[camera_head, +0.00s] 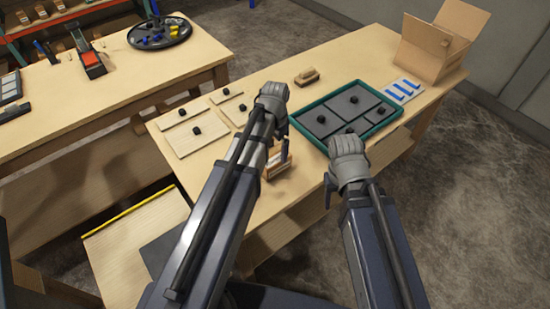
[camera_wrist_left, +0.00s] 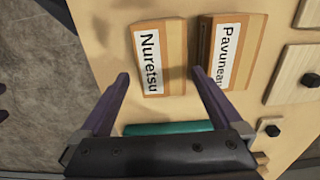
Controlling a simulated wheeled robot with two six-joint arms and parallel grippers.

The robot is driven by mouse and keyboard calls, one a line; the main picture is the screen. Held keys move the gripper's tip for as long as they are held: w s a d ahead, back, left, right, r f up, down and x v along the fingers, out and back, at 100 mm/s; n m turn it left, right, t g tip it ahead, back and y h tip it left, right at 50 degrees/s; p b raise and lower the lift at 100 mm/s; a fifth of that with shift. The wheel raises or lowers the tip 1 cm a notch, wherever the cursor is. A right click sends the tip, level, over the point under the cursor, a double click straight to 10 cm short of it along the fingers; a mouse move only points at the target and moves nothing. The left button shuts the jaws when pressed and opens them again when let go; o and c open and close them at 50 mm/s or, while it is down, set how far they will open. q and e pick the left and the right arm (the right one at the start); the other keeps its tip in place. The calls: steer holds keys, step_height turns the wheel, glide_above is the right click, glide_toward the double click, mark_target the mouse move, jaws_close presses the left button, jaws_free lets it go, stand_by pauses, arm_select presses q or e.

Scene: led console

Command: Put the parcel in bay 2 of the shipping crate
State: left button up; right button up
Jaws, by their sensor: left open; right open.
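A teal-rimmed tray (camera_head: 301,125) with dark grey panels and black knobs lies on the table; it may be the shipping crate, and I read no bay numbers. I cannot tell which thing is the parcel. A wooden block labelled "Nuretsu" (camera_wrist_left: 174,60) and one labelled "Pavuneau" (camera_wrist_left: 241,50) show in the left wrist view, near the table's front edge. My left gripper (camera_head: 283,148) is open, with both fingers apart and empty, close to these blocks. A teal strip (camera_wrist_left: 165,128) lies partly hidden below them. My right gripper (camera_head: 329,188) is open by the tray's near side.
An open cardboard box (camera_head: 425,50) stands at the table's far right. A white sheet with blue pieces (camera_head: 403,89) lies beside the tray. A small brown block (camera_head: 307,76) lies behind my left gripper. Pale knobbed boards (camera_head: 196,135) lie left. A second table (camera_head: 105,95) stands far left.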

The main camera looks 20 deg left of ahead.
mark_target(274, 163)
arm_select(q)
steer(key=shift+f+b, duration=1.3)
steer(key=shift+f, duration=0.05)
steer(key=shift+s, duration=0.1)
steer(key=f+b, duration=0.5)
steer(key=shift+s+a+f, duration=0.1)
steer(key=shift+a+f, duration=0.05)
steer(key=shift+a, duration=0.15)
steer(key=shift+c, duration=0.4)
jaws_close()
step_height(274, 163, up, 10)
steer(key=p, duration=1)
